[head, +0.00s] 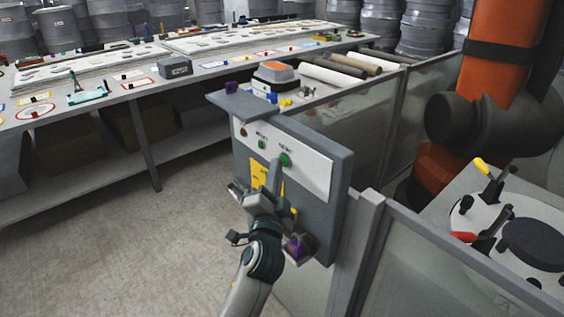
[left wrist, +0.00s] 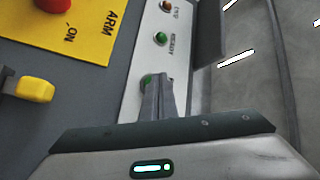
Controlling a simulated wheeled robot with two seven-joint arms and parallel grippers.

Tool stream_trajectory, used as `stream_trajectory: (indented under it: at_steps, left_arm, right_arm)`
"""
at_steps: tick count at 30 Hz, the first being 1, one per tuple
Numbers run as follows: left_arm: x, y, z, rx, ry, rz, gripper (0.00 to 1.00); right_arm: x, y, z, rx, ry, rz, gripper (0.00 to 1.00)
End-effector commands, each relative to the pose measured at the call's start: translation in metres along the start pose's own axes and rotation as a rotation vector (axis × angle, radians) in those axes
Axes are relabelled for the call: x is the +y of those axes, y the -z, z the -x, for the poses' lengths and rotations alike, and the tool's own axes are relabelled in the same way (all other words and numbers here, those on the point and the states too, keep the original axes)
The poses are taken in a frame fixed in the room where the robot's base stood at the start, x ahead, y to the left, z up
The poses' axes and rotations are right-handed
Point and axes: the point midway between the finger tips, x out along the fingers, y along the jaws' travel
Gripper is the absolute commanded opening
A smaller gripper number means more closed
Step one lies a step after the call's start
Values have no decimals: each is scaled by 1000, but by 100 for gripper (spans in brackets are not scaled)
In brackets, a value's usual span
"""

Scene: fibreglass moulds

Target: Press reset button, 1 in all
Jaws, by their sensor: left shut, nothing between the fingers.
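The grey control box (head: 342,180) has a white strip with a row of round lamps or buttons. The lowest of the row, a green button (head: 285,159), is the reset button as far as I can tell; its label is too small to read surely. In the left wrist view this green button (left wrist: 147,78) is partly hidden behind my fingertips. My left gripper (head: 276,166) is shut and empty, its tips at the button's lower edge; I cannot tell whether they touch it. My right gripper is not in view.
A green READY lamp (left wrist: 160,39) and an orange lamp (left wrist: 166,6) sit beside the button. A yellow panel (left wrist: 82,45) carries a red knob (left wrist: 54,4). A yellow handle (left wrist: 35,89) juts out nearby. Glass fence panels (head: 440,265) run right; an orange machine arm (head: 497,50) stands behind.

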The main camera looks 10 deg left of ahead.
Motion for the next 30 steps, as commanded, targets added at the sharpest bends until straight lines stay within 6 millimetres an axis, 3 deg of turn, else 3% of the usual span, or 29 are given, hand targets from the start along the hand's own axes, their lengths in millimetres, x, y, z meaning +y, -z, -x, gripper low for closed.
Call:
stream_trajectory:
  at_steps: [14, 30]
  left_arm:
    - [-8, -7, 11, 1, -1, 0, 0]
    - [-12, -11, 16, 0, 0, 0, 0]
  right_arm:
    - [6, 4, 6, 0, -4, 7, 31]
    - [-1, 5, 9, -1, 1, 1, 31]
